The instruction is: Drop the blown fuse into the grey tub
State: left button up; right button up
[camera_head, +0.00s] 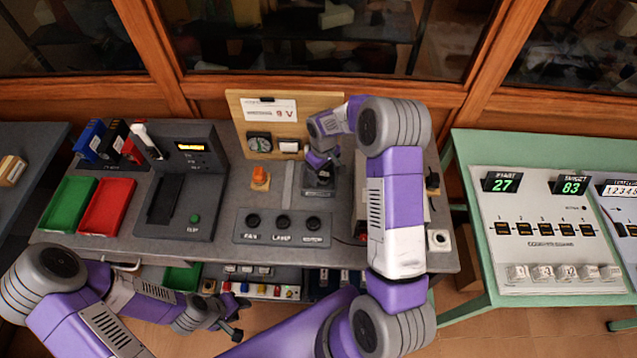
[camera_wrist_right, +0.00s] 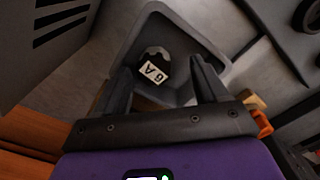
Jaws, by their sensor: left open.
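The grey tub (camera_head: 318,190) stands on the grey bench, right of the orange-topped block. In the right wrist view the tub (camera_wrist_right: 212,50) is seen from above, and a black fuse (camera_wrist_right: 153,56) with a pale label reading "6 A" appears inside it. My right gripper (camera_head: 320,168) points down at the tub. In its wrist view the right gripper (camera_wrist_right: 162,75) has its fingers apart, with the fuse between and beyond the tips and a gap on the right. My left gripper (camera_head: 235,322) is open and empty, low in front of the bench.
A green tray (camera_head: 67,204) and a red tray (camera_head: 107,206) lie at the bench's left. A dark tester (camera_head: 186,190) stands beside them. A knob panel (camera_head: 283,227) is in front of the tub, and a wooden board (camera_head: 240,115) behind. A green table (camera_head: 465,160) is at right.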

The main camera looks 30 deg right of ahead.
notch_tip(320, 180, up, 8)
jog(key=shift+f+p, duration=0.2)
jog(key=shift+p, duration=0.2)
dwell(0.5)
